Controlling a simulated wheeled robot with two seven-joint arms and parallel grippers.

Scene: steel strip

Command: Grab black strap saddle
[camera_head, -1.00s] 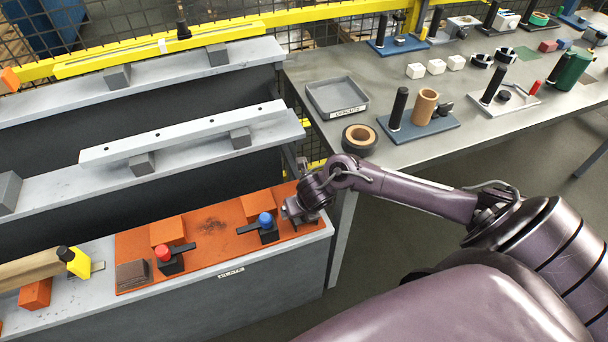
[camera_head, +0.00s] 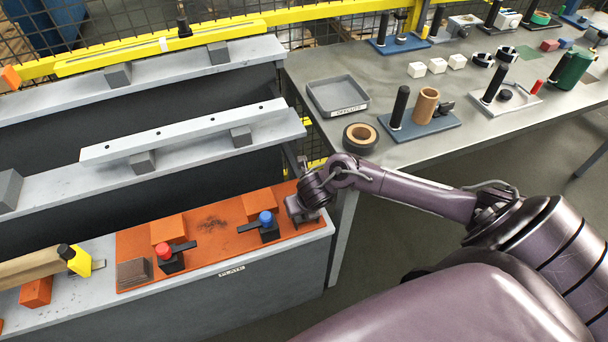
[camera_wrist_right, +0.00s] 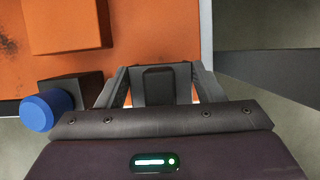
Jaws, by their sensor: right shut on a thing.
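My right gripper (camera_head: 305,214) is low over the right end of the orange plate, by the bench's edge. In the right wrist view its two fingers (camera_wrist_right: 160,74) stand on either side of a dark block (camera_wrist_right: 168,86). This block fits the black strap saddle, and the gripper is shut on it. In the head view the gripper mostly hides it. Whether it touches the plate I cannot tell. My left gripper is not in view.
The orange plate (camera_head: 212,244) also carries a blue-knobbed clamp (camera_head: 268,228), a red-knobbed clamp (camera_head: 170,258) and orange blocks (camera_head: 258,203). The blue knob (camera_wrist_right: 45,108) is close left of the gripper in the wrist view. A grey tray (camera_head: 315,92) stands on the table behind.

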